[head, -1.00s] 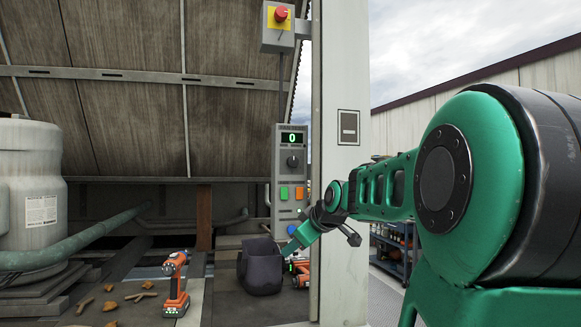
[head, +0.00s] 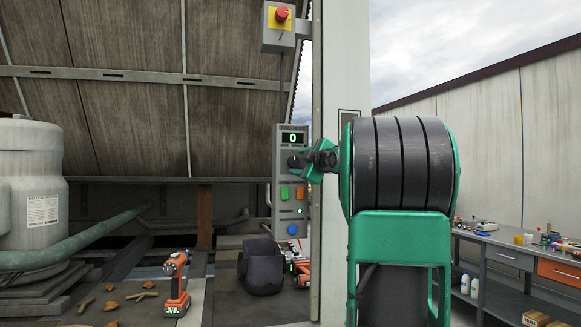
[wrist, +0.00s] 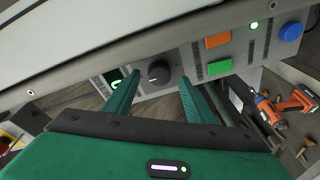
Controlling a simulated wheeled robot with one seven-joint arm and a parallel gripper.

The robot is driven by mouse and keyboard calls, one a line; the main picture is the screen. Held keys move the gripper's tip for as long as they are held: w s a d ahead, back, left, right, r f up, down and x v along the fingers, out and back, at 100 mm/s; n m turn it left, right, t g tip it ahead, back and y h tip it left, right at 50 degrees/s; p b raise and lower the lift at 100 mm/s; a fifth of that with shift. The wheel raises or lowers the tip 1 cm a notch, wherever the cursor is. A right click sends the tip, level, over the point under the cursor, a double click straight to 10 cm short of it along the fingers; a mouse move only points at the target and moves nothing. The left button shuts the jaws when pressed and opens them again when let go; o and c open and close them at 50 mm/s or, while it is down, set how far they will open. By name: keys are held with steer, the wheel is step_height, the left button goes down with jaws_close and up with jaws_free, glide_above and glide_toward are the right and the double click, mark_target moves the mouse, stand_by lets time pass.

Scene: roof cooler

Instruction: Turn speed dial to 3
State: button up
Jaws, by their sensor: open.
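The speed dial (head: 293,161) is a dark round knob on a grey control panel (head: 277,215), below a display (head: 293,138) that reads 0 in green. In the wrist view the dial (wrist: 158,73) shows a light pointer mark and lies between the two green fingertips. My gripper (wrist: 159,80) is open, with a finger on either side of the dial and gaps that appear clear. In the head view my gripper (head: 306,161) is at the dial's right and partly hides it. I cannot tell how far the fingertips are from the panel.
Below the dial are a green button (head: 284,193), an orange button (head: 299,193) and a blue button (head: 292,230). A red emergency stop (head: 281,14) is above. A drill (head: 176,283) and a dark bag (head: 262,266) stand below. A pale post (head: 335,245) is at the panel's right.

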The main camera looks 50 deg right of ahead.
mark_target(294, 162)
steer(key=shift+x, duration=1.25)
steer(key=shift+c, duration=0.6)
